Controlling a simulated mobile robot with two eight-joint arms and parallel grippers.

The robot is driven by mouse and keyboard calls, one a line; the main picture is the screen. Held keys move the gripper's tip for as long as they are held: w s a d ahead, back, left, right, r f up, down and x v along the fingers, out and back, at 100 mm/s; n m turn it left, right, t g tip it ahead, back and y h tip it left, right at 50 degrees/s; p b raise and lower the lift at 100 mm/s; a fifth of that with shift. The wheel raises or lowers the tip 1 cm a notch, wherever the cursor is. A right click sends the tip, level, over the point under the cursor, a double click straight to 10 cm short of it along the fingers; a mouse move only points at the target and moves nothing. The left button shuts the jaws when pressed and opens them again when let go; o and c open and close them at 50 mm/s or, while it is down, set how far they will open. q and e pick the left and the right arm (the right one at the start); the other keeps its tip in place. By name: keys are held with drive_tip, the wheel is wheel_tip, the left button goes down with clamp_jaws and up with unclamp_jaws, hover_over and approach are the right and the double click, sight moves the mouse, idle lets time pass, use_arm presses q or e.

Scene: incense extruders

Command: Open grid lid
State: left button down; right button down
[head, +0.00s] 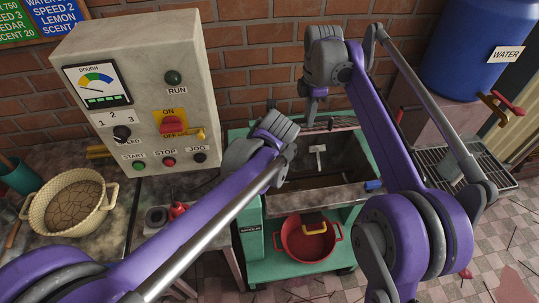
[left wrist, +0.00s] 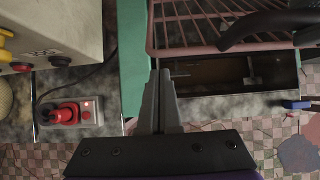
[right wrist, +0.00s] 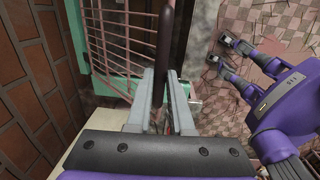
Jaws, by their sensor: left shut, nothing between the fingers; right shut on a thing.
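The pink-red wire grid lid (head: 330,125) stands raised at the back of the green machine's trough, seen nearly edge-on in the head view. Its bars show broadly in the left wrist view (left wrist: 190,30) and the right wrist view (right wrist: 112,45). My right gripper (right wrist: 163,75) is shut on a dark bar-like handle (right wrist: 165,35), beside the grid. In the head view it is above the lid. My left gripper (left wrist: 160,75) is shut and empty, over the machine's left side. The trough (head: 315,170) is open to view, with a pale T-shaped part inside.
A red pot (head: 310,238) sits on the machine's lower shelf. The control box (head: 140,90) stands left, with a cream pot (head: 70,200) on the counter. A red switch (left wrist: 66,113) is left of the machine. A blue water barrel (head: 470,50) and brick wall stand behind.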

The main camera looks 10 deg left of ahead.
use_arm(q)
drive_tip(key=shift+w+r, duration=0.15)
drive_tip(key=shift+r, duration=0.05)
use_arm(e)
drive_tip(key=shift+w+a+f, duration=0.1)
drive_tip(key=shift+w+f, duration=0.05)
drive_tip(key=shift+w, duration=0.05)
